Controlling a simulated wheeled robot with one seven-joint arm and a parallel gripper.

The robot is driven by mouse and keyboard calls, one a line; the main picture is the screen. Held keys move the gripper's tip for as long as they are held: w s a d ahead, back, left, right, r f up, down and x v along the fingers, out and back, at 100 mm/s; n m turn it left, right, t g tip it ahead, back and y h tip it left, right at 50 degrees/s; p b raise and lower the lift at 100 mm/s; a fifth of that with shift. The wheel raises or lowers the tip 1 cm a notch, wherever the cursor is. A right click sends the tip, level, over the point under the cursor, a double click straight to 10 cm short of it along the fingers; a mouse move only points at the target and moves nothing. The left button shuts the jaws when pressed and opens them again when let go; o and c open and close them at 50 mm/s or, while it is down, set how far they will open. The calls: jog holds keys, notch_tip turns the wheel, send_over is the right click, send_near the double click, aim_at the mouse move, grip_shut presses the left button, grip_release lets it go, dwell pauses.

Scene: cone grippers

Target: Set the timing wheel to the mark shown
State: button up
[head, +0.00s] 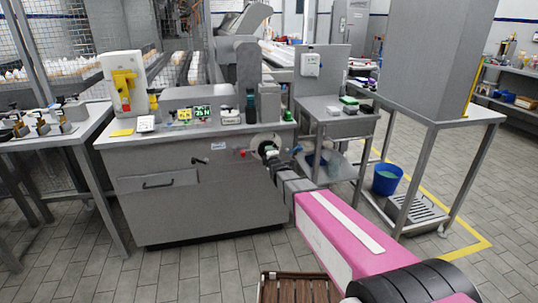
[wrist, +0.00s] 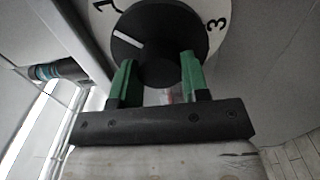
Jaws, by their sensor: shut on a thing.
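The timing wheel is a dark round knob (wrist: 160,30) on a white dial (wrist: 222,12), at the top of the wrist view. A white line on the knob points to the upper left. A 3 shows at the dial's right, and a partly cut figure, perhaps a 1, at its upper left. The rest of the dial is out of frame. My gripper (wrist: 159,62) has its green fingers on either side of the knob, shut on it. In the head view the pale dial (head: 262,141) is on the cabinet's front right, with my gripper (head: 271,153) at it, partly hiding it.
The grey cabinet (head: 190,205) carries a yellow sign (head: 184,114) and a green sign (head: 203,112), too small to read surely. A red button (head: 242,152) is left of the dial. A steel side table (head: 335,112) stands close right. A blue bucket (head: 387,179) is on the floor.

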jog(key=shift+n, duration=0.4)
jog(key=o, duration=0.9)
jog(key=shift+o, duration=0.2)
jog(key=shift+s, duration=0.15)
jog(key=v, duration=1)
jog(key=shift+s, duration=0.3)
jog(key=shift+d, duration=0.1)
